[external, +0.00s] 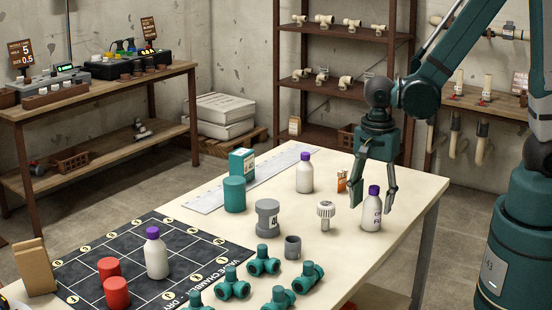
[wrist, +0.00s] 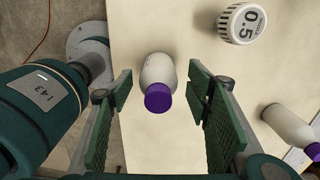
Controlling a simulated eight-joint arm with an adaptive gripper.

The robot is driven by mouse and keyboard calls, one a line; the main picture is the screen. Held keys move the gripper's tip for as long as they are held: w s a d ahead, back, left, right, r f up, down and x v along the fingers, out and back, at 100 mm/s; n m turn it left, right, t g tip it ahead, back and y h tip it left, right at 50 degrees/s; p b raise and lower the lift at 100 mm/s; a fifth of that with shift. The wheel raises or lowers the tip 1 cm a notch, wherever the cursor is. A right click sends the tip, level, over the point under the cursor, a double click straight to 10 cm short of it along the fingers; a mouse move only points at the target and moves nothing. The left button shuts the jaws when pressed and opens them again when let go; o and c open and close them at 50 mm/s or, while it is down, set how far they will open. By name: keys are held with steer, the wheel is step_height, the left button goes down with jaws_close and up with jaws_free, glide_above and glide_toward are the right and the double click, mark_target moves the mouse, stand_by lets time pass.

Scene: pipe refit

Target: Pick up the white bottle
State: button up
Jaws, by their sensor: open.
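A white bottle (external: 371,218) with a purple cap stands upright near the table's right edge; it also shows in the wrist view (wrist: 158,70). My gripper (external: 373,203) is open and points down over it, with one finger on each side. In the wrist view the bottle lies between the green finger pads, with a gap on both sides. A second white bottle (external: 304,180) stands farther back and shows at the wrist view's right (wrist: 287,125). A third white bottle (external: 156,258) stands on the dark mat.
A white ribbed knob (external: 325,220) and grey fittings (external: 267,217) stand left of my gripper. Several green pipe fittings (external: 263,262) lie at the front. Red cylinders (external: 115,292) stand on the dark mat (external: 195,252). A green cylinder (external: 234,195) and a ruler (external: 205,198) are at the back.

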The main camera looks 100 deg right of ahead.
mark_target(374, 187)
stand_by(0.3)
steer(key=shift+s+f+b, duration=0.1)
steer(key=shift+f+b, duration=0.75)
steer(key=shift+f, duration=1.7)
steer(key=c, duration=1)
steer(key=shift+r, duration=0.1)
steer(key=shift+c, duration=0.2)
steer(key=shift+r+p, duration=1.35)
steer(key=shift+r, duration=3.55)
